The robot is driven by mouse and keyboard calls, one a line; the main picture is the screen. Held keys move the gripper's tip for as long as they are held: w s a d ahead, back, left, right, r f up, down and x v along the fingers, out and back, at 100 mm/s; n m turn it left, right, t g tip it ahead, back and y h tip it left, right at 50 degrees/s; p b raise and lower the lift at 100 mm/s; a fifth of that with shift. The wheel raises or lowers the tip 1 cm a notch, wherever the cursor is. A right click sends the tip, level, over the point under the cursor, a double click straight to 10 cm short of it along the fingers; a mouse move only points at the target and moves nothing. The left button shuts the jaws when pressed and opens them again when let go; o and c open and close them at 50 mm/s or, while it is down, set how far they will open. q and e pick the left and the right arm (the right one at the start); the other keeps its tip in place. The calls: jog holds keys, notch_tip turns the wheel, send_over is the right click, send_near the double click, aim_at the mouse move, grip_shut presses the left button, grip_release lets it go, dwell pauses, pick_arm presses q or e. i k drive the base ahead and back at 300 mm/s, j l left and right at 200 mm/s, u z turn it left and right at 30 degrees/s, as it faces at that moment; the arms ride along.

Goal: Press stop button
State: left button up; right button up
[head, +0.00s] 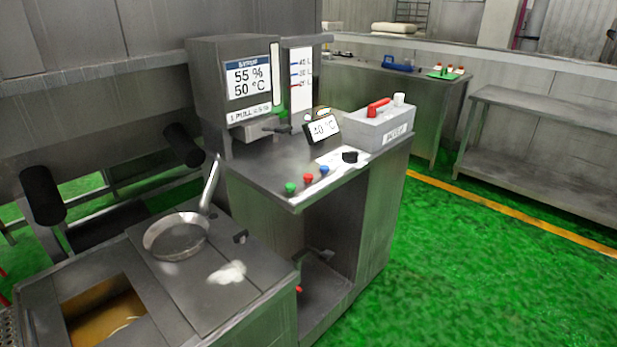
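A row of small round buttons sits on the front edge of the steel machine's top (262,165). The green button (290,187) is at the left, the red button (308,178) in the middle and the blue button (324,169) at the right. No stop label is readable on any of them. A black knob (350,157) is further right on a white label plate. Neither of my grippers shows in the head view.
A display reading 55 % and 50 °C (248,80) and a 40 °C display (323,128) stand behind the buttons. A pan (176,235) lies front left. Green floor is open at right.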

aim_at(307, 179)
jog(key=l+u, duration=0.1)
jog(key=u, duration=0.3)
jog(key=l+u, duration=0.15)
jog(key=u, duration=0.3)
jog(key=l+u, duration=0.15)
jog(key=u, duration=0.25)
jog(key=l+u, duration=0.3)
jog(key=l, duration=0.15)
jog(key=k+l+u, duration=0.15)
jog(key=l+u, duration=0.15)
jog(key=l, duration=0.15)
jog(key=k+l, duration=0.15)
jog(key=l, duration=0.25)
jog(key=k+l+u, duration=0.1)
jog(key=l, duration=0.3)
